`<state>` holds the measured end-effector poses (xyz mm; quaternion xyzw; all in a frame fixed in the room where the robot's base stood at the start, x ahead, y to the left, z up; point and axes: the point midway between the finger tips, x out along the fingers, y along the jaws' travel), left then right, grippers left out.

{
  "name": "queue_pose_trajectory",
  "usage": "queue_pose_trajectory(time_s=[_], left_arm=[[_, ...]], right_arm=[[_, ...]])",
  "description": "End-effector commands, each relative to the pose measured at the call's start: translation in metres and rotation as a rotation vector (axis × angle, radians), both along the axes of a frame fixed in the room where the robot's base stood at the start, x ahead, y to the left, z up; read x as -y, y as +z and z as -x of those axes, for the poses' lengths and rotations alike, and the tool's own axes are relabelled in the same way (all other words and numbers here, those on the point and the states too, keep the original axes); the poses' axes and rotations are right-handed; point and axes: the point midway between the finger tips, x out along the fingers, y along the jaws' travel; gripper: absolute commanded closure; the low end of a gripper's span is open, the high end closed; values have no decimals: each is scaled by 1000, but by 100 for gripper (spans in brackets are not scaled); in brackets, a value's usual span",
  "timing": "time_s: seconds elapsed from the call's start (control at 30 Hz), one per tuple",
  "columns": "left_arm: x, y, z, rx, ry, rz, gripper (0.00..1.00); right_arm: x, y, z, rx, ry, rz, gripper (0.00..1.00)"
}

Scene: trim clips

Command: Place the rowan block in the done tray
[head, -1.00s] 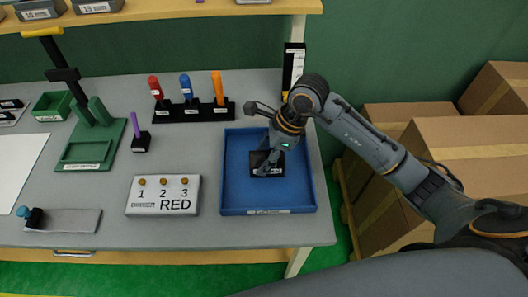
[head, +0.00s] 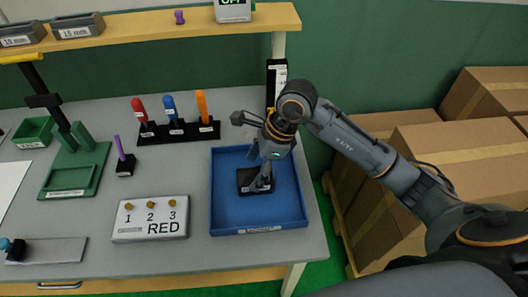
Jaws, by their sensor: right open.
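A black block (head: 247,187) with a small pale label sits in the blue tray (head: 226,222), toward its middle. The label is too small to read, so I cannot confirm that it is the rowan block. The tray's front label is also unreadable. My right gripper (head: 262,182) is open, pointing down into the tray. Its fingers are at the block and partly cover it; I cannot tell whether they touch it. My left gripper is out of view.
Behind are a black rack (head: 180,131) of coloured handles and a black post (head: 275,80). A shelf (head: 150,32) overhangs the back. Cardboard boxes (head: 455,150) stand right of the table.

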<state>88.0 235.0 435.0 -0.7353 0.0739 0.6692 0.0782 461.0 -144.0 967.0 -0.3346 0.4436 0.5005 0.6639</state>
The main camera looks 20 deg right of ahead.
Motion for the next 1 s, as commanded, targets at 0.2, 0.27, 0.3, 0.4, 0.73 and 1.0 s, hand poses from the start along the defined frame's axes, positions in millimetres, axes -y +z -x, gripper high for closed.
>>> queue_pose_trajectory(time_s=[0.2,0.27,0.3,0.4,0.73,1.0], left_arm=[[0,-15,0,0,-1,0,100],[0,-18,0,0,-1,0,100],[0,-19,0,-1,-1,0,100],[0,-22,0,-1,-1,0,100],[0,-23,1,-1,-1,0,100],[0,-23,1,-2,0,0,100]], right_arm=[[19,44,4,6,-2,3,25],[24,55,5,7,-1,2,25],[26,62,6,6,-1,2,25],[31,76,8,3,-2,2,25],[36,90,10,-1,-1,1,25],[36,90,10,0,-1,0,25]])
